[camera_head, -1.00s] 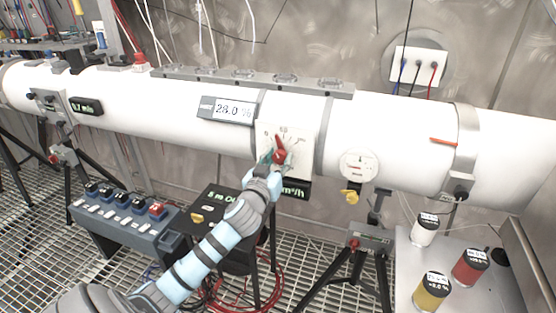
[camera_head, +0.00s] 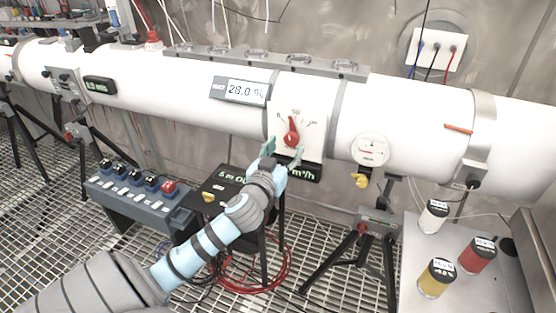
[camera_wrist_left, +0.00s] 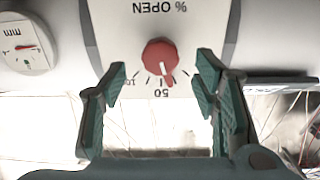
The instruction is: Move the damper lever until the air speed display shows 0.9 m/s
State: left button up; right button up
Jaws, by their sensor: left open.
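The red damper lever (camera_head: 291,134) sits on a white scale plate (camera_head: 312,150) on the front of the white duct. Its pointer is up in the head view. In the wrist view the red lever (camera_wrist_left: 159,57) appears upside down, its pointer just beside the 50 mark under "% OPEN". My left gripper (camera_head: 281,156) is open just below the lever; in the wrist view its green fingers (camera_wrist_left: 165,85) stand either side, apart from it. The air speed display (camera_head: 100,85), green on black at the duct's left, is too small to read surely. My right gripper is out of view.
A display (camera_head: 239,91) reading about 28.0 % is left of the plate. A round gauge (camera_head: 370,150) with a yellow tap is to its right. A button box (camera_head: 135,198) and black stand are below. Several jars stand on the table (camera_head: 415,270) at right.

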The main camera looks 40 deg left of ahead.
pick_arm(q)
jog(key=v, duration=0.8)
jog(key=shift+w, duration=0.1)
